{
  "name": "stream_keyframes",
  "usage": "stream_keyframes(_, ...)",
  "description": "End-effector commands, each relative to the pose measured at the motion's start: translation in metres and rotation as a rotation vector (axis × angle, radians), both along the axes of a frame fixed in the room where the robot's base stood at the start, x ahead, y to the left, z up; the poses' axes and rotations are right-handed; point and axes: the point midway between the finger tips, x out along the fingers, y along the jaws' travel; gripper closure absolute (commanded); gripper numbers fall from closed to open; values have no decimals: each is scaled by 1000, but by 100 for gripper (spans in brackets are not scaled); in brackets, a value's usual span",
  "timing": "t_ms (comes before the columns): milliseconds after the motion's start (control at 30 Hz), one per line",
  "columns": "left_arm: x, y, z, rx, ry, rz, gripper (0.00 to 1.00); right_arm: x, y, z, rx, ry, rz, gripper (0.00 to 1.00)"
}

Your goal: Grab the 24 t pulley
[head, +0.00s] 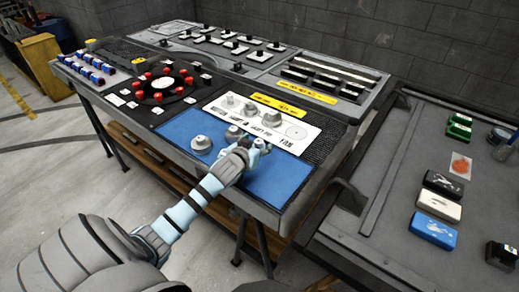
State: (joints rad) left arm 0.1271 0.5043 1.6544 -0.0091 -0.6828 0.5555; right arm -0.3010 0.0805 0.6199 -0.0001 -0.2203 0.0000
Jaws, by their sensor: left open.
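Several grey pulleys are in view, and I cannot tell which one is the 24 t pulley. One pulley (201,144) lies on the blue mat (278,181), left of my left gripper. Another pulley (233,133) is just behind the gripper and partly hidden by it. More pulleys stand on the white labelled board (296,130) at the back of the mat: a left one (230,101), a middle one (249,109) and a right one (271,118). My left gripper (250,146) is open over the mat; what is between its fingers is unclear. My right gripper is not in view.
Left on the bench is a black panel with red knobs around a disc (158,83). A grey side table (372,212) at right holds green, black, white and blue boxes (433,229). The mat's right part is clear.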

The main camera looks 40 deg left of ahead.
Motion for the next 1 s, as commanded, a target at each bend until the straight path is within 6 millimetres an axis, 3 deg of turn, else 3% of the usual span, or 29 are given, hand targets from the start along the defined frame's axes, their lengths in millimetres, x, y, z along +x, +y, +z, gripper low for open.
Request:
stream_keyframes(133,22,7,-11,-2,1,2,40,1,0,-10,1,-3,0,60)
stream_keyframes(367,24,8,-10,0,1,1,42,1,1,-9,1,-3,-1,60)
stream_keyframes(733,24,8,-11,0,1,1,100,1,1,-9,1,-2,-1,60)
stream_keyframes(1000,24,8,-11,0,2,1,100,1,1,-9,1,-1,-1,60)
